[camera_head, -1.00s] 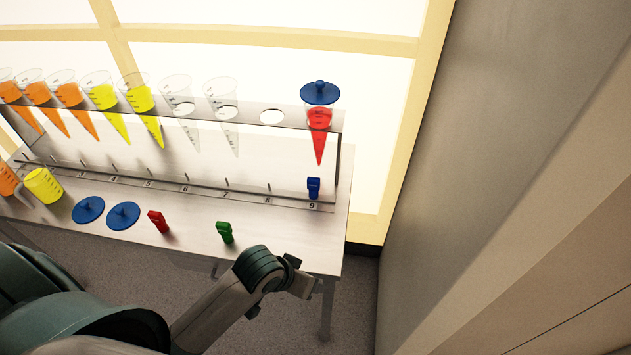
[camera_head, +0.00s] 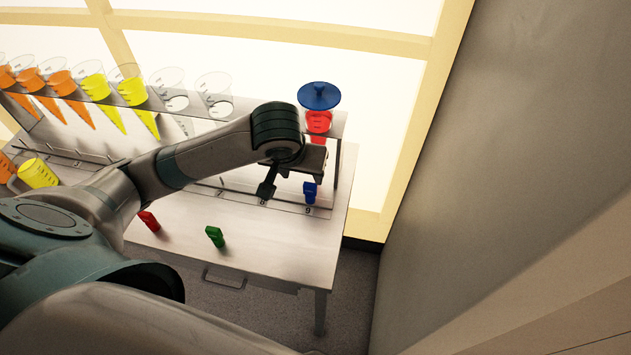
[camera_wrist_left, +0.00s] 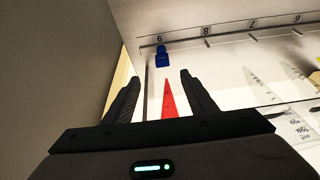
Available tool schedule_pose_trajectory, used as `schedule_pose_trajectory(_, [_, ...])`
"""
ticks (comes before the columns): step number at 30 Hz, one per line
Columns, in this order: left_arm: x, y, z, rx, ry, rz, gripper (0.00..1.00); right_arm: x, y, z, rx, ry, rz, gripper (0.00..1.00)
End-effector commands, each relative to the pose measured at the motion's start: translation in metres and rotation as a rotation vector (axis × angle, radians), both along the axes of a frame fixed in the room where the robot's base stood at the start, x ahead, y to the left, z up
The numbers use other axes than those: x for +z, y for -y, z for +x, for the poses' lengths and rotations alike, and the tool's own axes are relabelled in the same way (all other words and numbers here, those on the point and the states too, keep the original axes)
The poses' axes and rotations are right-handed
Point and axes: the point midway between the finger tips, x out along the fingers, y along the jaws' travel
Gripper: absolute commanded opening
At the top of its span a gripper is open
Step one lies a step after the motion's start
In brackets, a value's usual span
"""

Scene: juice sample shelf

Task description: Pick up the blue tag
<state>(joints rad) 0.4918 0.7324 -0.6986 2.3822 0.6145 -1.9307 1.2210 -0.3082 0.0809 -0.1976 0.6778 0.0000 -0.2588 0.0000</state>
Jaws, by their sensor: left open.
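The blue tag (camera_head: 310,192) stands at the number 9 position on the shelf base, below a red-filled cone (camera_head: 319,122) with a blue lid (camera_head: 319,96). In the left wrist view the blue tag (camera_wrist_left: 162,56) sits beyond my fingertips, roughly between their lines, with a gap. My left gripper (camera_head: 290,184) is open and empty beside the tag, on its left in the head view. Its open fingers (camera_wrist_left: 160,79) also show in the wrist view. The red cone's tip (camera_wrist_left: 169,100) shows between them. My right gripper is out of view.
A green tag (camera_head: 214,236) and a red tag (camera_head: 149,221) stand on the table (camera_head: 265,245) in front. Orange and yellow cones hang in the rack (camera_head: 240,106) on the left, near a yellow cup (camera_head: 37,173). A wall rises on the right.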

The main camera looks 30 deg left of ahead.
Motion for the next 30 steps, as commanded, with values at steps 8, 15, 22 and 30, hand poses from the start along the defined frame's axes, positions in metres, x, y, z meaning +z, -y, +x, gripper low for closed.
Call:
schedule_pose_trajectory(8, [0.011,-0.01,0.0,0.035,-0.001,0.02,0.52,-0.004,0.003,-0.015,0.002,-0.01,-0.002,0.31])
schedule_pose_trajectory(15, [0.01,-0.01,0.001,0.035,-0.001,0.02,0.52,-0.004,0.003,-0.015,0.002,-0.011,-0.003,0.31])
schedule_pose_trajectory(22, [-0.005,-0.011,0.006,0.035,-0.004,0.02,0.52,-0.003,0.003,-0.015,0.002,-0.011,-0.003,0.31])
schedule_pose_trajectory(30, [-0.045,-0.015,0.023,0.035,-0.004,0.02,0.52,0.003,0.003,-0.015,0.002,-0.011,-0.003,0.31])
